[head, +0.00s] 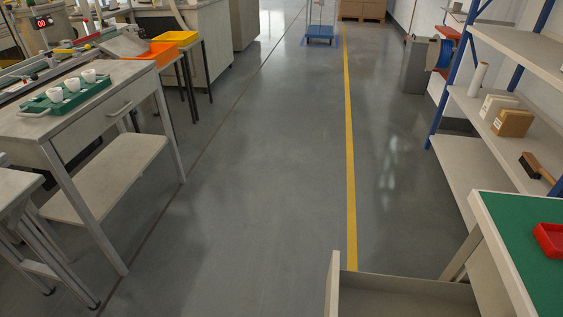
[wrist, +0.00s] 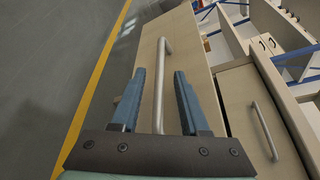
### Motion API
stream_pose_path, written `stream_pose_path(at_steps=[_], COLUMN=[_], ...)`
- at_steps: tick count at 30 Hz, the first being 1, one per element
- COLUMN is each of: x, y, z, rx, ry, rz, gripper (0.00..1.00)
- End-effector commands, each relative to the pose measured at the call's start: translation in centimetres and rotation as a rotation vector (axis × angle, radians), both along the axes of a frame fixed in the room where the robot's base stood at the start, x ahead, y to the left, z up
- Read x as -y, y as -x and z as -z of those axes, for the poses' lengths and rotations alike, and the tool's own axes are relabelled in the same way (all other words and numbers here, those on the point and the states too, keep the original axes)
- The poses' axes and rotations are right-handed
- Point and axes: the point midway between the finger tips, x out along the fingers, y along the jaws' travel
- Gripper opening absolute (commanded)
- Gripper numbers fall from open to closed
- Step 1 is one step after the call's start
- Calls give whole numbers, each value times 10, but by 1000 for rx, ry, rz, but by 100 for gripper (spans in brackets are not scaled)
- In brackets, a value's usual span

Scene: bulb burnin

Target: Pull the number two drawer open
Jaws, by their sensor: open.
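In the wrist view my gripper (wrist: 160,76) is open, with one blue-grey finger on each side of a bar handle (wrist: 158,105). The handle is on a pale drawer front (wrist: 197,62), and I cannot tell whether a finger touches it. This front stands out from its neighbours. In the head view a drawer (head: 405,292) sticks out at the bottom, with part of its inside showing. My gripper is not in the head view. No drawer number can be read.
A closed front with a handle (wrist: 264,130) is at the right of the wrist view. A green-topped bench (head: 505,228) with a red tray (head: 549,240) stands at the right. The floor left of the yellow line (head: 348,150) is clear up to the table (head: 115,105).

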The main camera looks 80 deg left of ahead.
Motion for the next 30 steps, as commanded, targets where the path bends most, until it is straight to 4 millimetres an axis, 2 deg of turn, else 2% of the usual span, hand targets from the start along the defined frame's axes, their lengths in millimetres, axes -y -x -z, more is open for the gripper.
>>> stream_pose_path(at_steps=[6, 13, 18, 30], x=[38, 69, 79, 80], y=[32, 57, 65, 66], z=[-13, -21, -23, -23], rx=[-3, -1, -1, -1], ry=[2, 2, 0, 0], rz=[0, 0, 0, 0], gripper=[45, 45, 45, 45])
